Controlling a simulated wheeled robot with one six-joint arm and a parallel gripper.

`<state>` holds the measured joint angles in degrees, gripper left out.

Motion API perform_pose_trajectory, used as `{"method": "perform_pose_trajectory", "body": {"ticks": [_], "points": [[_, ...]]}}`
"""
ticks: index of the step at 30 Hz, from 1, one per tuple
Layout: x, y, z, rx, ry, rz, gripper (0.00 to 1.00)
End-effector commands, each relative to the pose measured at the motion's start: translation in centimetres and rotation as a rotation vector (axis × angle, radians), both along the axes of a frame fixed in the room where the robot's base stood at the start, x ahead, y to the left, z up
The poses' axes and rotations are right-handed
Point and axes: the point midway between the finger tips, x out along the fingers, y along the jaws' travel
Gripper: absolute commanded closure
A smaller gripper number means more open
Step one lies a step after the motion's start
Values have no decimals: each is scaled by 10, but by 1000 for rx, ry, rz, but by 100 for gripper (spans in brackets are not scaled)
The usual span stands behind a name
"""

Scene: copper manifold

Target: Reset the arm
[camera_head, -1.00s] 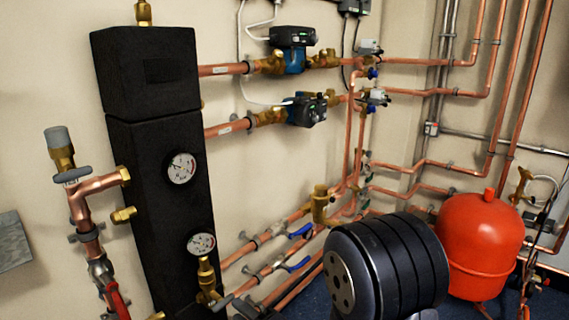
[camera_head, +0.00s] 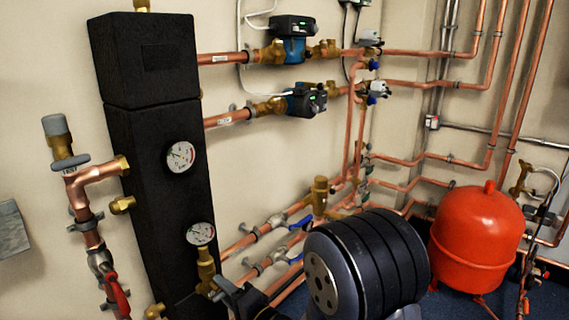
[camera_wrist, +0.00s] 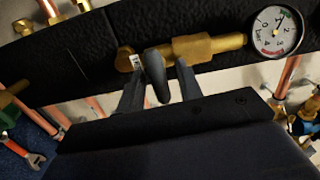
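My gripper (camera_wrist: 158,85) shows in the wrist view with its two dark fingers apart. A dark grey lever handle (camera_wrist: 156,76) stands between the fingers, with narrow gaps beside it. It sits by a brass fitting (camera_wrist: 205,47) on the black insulated casing, beside a round gauge (camera_wrist: 277,31). In the head view my arm's large black wrist joint (camera_head: 365,265) is low in the middle. My gripper (camera_head: 230,294) is by the foot of the black casing (camera_head: 150,130), near the brass fitting (camera_head: 206,270) under the lower gauge (camera_head: 201,233). My wrist joint hides part of the lower pipes.
Copper pipes with blue-handled valves (camera_head: 300,222) run along the wall behind my arm. A red expansion vessel (camera_head: 475,240) stands at right. Two pumps (camera_head: 289,48) are higher up. A valve with a red handle (camera_head: 119,295) is at lower left.

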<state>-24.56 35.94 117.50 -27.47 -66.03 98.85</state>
Motion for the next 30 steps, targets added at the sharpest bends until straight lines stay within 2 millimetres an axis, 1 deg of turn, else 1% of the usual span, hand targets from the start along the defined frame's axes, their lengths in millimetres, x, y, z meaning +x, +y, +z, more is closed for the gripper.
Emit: {"method": "perform_pose_trajectory", "body": {"ticks": [12, 18, 24, 30], "points": [[-1, 0, 1, -238, -280, 0, 66], [-1, 0, 3, -328, -387, 0, 66], [-1, 0, 3, -374, -439, 0, 66], [-1, 0, 4, -382, -448, 0, 66]]}}
